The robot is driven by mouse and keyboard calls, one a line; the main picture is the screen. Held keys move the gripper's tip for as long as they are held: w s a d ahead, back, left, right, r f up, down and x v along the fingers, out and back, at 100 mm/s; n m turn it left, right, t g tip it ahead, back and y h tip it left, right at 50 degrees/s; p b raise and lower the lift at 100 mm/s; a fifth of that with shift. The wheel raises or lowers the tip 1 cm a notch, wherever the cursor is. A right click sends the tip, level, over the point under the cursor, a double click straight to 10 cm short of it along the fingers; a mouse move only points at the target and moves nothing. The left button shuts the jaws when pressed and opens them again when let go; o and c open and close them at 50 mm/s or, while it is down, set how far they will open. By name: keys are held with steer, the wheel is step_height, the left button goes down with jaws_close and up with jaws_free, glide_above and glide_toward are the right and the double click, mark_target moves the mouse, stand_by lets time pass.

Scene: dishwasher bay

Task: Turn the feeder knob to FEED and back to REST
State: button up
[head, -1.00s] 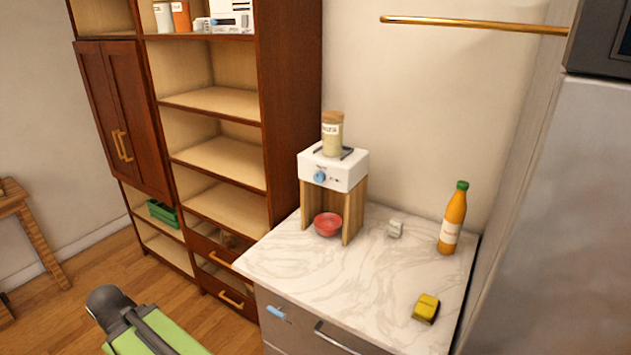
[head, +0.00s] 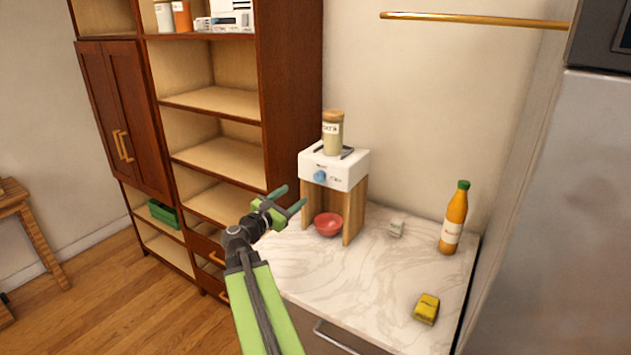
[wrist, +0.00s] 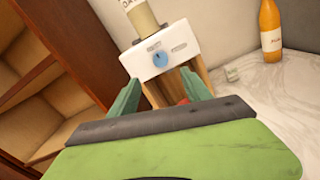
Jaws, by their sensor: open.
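The feeder (head: 347,171) is a white box on wooden legs on the marble counter, with an oats jar (head: 332,134) on top. Its blue round knob (head: 320,176) is on the front face. The knob also shows in the wrist view (wrist: 160,59), between and beyond my fingertips, with a small dark mark near its top. The labels beside it are too small to read. My gripper (head: 292,198) is open and empty, in front of and to the left of the feeder, apart from the knob. A red bowl (head: 328,225) sits under the feeder.
An orange bottle (head: 453,221), a small whitish box (head: 396,229) and a yellow block (head: 426,308) stand on the counter (head: 360,285) to the right. A brown shelf unit (head: 288,100) rises close on the left. A fridge (head: 550,210) bounds the right side.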

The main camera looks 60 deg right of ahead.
mark_target(318, 177)
steer(key=d, duration=1.4)
steer(key=shift+d, duration=0.25)
steer(key=shift+c, duration=0.4)
